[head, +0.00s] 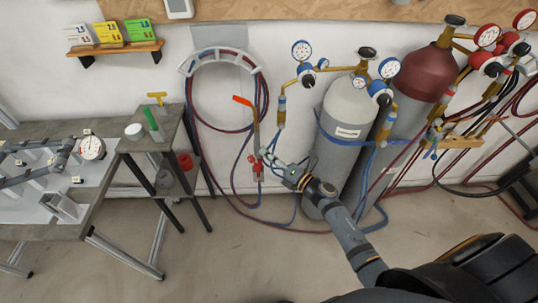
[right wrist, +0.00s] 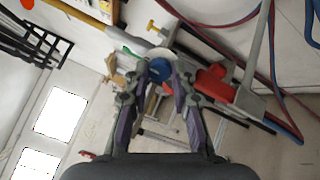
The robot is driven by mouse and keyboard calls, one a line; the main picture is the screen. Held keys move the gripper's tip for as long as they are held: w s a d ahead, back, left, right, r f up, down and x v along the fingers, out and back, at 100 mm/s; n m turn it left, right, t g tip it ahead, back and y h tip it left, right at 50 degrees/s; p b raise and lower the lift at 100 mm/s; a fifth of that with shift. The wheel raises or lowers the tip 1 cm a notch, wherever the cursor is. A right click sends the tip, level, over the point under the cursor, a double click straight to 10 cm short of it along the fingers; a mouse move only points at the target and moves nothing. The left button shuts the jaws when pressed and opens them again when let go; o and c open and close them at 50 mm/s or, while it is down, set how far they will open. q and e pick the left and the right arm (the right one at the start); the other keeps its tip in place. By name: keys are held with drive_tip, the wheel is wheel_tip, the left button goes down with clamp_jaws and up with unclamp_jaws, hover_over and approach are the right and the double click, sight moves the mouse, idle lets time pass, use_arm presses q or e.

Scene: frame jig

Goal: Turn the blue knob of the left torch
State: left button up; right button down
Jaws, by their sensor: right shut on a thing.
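The left torch (head: 256,138) hangs upright against the wall, left of the grey cylinder, with its orange end at the top and a red knob (head: 258,173) low on it. The red knob also shows in the right wrist view (right wrist: 212,80). My right gripper (head: 267,157) reaches the torch's lower part from the right. In the right wrist view its fingers (right wrist: 160,68) are shut on the blue knob (right wrist: 155,74), which shows between the fingertips. In the head view I cannot make out the blue knob behind the gripper. My left gripper is in neither view.
A grey cylinder (head: 343,130) and a dark red cylinder (head: 428,75) with gauges stand right of the torch. Red and blue hoses (head: 228,128) loop around it. A side table (head: 140,143) and workbench stand at left. The floor in front is clear.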

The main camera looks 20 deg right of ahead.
idle(0.5)
drive_tip(key=c, duration=1.1)
unclamp_jaws()
drive_tip(key=shift+s, duration=0.1)
drive_tip(key=v, duration=1.1)
drive_tip(key=shift+s+d, duration=0.3)
